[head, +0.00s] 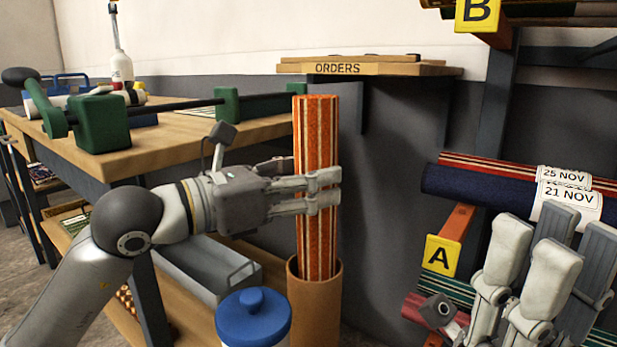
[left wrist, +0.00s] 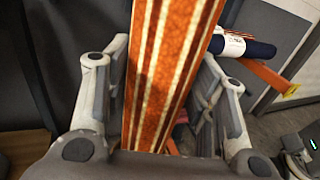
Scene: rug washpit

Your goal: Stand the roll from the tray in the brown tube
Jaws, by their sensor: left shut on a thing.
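The roll (head: 316,130) is orange-red with cream stripes and stands upright. Its lower end is inside the mouth of the brown tube (head: 315,305), hidden by the tube's front wall. My left gripper (head: 318,190) is shut on the roll around its middle, above the tube's rim. In the left wrist view the roll (left wrist: 168,70) passes between the two fingers. The tray (head: 215,268) is a grey trough on the low shelf, left of the tube, and its visible part looks empty. My right gripper (head: 545,265) is at the lower right, away from the roll; its opening is unclear.
A blue-lidded container (head: 253,315) stands close in front of the tube on its left. The wooden bench (head: 180,135) with green clamps is at the left. A rack with dated rolls (head: 480,185) and label A (head: 441,254) is on the right. The ORDERS shelf (head: 365,69) is behind.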

